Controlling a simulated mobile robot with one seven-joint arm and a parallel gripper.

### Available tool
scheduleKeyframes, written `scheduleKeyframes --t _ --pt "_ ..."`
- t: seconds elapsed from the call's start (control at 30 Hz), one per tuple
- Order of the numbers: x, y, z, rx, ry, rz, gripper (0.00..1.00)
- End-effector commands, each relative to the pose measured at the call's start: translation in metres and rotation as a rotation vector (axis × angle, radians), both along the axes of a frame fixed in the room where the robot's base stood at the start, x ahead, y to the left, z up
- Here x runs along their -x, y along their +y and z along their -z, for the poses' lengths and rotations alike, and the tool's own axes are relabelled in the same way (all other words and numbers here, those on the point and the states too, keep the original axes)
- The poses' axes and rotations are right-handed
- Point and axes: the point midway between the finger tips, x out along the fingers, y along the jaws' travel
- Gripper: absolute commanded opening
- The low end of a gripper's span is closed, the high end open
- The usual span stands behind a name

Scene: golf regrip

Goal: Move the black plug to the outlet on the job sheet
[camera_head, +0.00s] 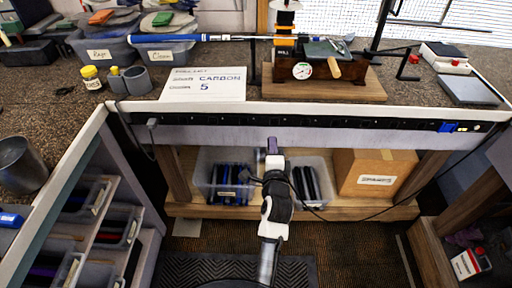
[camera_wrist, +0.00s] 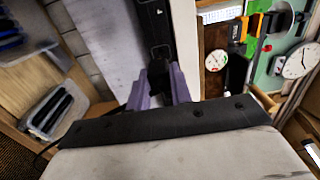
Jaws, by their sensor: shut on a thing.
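My gripper (camera_head: 272,147) is in front of the bench's front edge, just below the dark outlet strip (camera_head: 345,122). In the wrist view my gripper's purple fingers (camera_wrist: 160,88) are shut on the black plug (camera_wrist: 157,72). The plug is close to the strip (camera_wrist: 154,22); I cannot tell whether it touches it. In the head view the plug is hidden by the gripper. The white job sheet (camera_head: 205,85) lies on the bench at left and reads "CARBON" and "5". Outlet numbers are too small to read.
A grey plug (camera_head: 152,122) sits at the strip's left end, a blue part (camera_head: 447,127) at its right. A dark cable (camera_head: 385,217) runs from near my gripper to the right. Below are bins (camera_head: 225,203) and a cardboard box (camera_head: 375,160).

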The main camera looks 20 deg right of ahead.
Motion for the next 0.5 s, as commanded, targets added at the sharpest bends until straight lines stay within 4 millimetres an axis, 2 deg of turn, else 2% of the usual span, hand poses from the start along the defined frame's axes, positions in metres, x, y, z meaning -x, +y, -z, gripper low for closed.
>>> scheduleKeyframes --t 0.2,0.5 --pt "0.0041 -0.0143 -0.0004 0.001 -0.001 0.031 0.0" --pt "0.0043 -0.0149 -0.0004 0.001 -0.001 0.032 0.0"
